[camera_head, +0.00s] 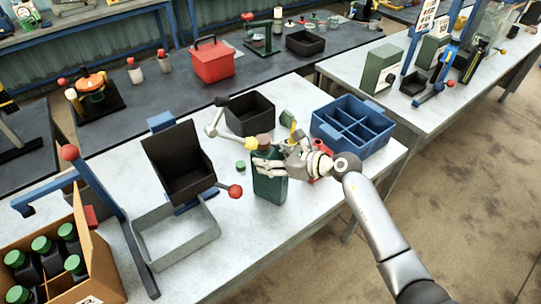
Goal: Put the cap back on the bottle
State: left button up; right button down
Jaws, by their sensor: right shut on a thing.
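A dark green bottle (270,189) stands upright near the middle of the pale worktable. My right gripper (266,163) reaches in from the right and is shut on the bottle's upper body, covering part of it. A brownish piece (264,139) shows at the bottle's top; I cannot tell whether it is the neck or something on it. A small green cap (240,166) lies on the table just left of the bottle, apart from it and from the gripper. My left gripper is not in view.
A blue divided crate (343,108) and a black bin (249,112) stand behind the bottle. Left are a tilted black bin (178,165), a grey tray (138,224) and a cardboard box (82,262) of green-capped bottles. The table's front is clear.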

jog(key=shift+a+r, duration=0.2)
jog(key=shift+a, duration=0.05)
jog(key=shift+a+f, duration=0.15)
jog(key=shift+a, duration=0.1)
jog(key=c, duration=0.9)
grip_release()
jog(key=shift+a+f, duration=0.1)
jog(key=shift+f, duration=0.05)
jog(key=shift+o, duration=1.1)
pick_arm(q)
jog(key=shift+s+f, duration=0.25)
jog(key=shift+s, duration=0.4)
pick_arm(e)
jog(key=shift+o, duration=0.2)
jog(key=shift+d, duration=0.25)
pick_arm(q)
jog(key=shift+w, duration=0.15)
